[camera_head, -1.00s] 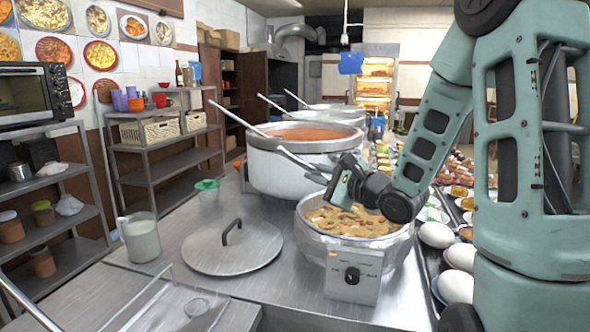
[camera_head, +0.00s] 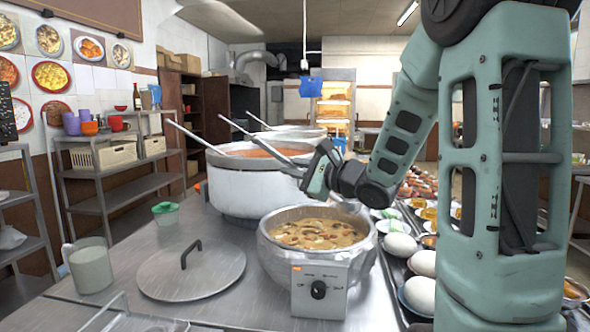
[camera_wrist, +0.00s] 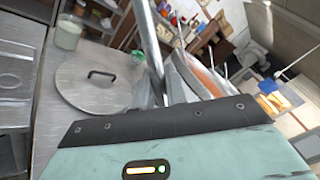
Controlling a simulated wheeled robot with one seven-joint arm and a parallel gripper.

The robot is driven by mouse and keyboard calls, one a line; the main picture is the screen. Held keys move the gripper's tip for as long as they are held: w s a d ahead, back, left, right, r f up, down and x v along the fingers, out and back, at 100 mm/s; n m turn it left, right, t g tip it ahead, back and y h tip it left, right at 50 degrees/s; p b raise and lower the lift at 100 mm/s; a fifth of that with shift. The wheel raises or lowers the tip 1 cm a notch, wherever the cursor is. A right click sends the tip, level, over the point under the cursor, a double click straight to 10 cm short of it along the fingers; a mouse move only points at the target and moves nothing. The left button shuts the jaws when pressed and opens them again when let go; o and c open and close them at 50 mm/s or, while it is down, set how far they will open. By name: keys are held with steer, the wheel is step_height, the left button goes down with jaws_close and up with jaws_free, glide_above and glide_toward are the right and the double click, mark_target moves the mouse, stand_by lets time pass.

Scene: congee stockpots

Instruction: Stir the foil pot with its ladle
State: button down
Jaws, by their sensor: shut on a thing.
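The foil pot (camera_head: 272,258) is a silvery, faceted pot of brown stew with chunks. It stands on the steel counter, behind a control box with a black dial. My gripper (camera_head: 314,172) is above and behind its rear rim, close to the big white pot's right side. It is shut on a metal ladle handle (camera_head: 272,150), which slants up to the left. In the wrist view the handle (camera_wrist: 148,40) runs between the fingers (camera_wrist: 160,98). The ladle's bowl is hidden, and I cannot tell whether it touches the stew. The visible stew surface has no ladle in it.
A big white pot (camera_head: 240,187) of orange-red soup with its own ladle stands behind left. A lid (camera_head: 192,272), a glass jug (camera_head: 90,267) and a green-lidded tub (camera_head: 165,213) are left on the counter. White eggs (camera_head: 420,295) and trays line the right.

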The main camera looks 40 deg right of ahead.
steer(key=w+d+r+m+h+p, duration=0.1)
steer(key=w+d+m+h+p, duration=0.25)
steer(key=w+p, duration=0.4)
steer(key=w+d+r+m+h+p, duration=0.15)
steer(key=w+d+p, duration=0.25)
steer(key=w+p, duration=0.4)
step_height(320, 180, down, 16)
steer(key=b, duration=1)
steer(key=shift+s+t, duration=0.3)
steer(key=shift+s, duration=0.05)
steer(key=shift+d, duration=0.1)
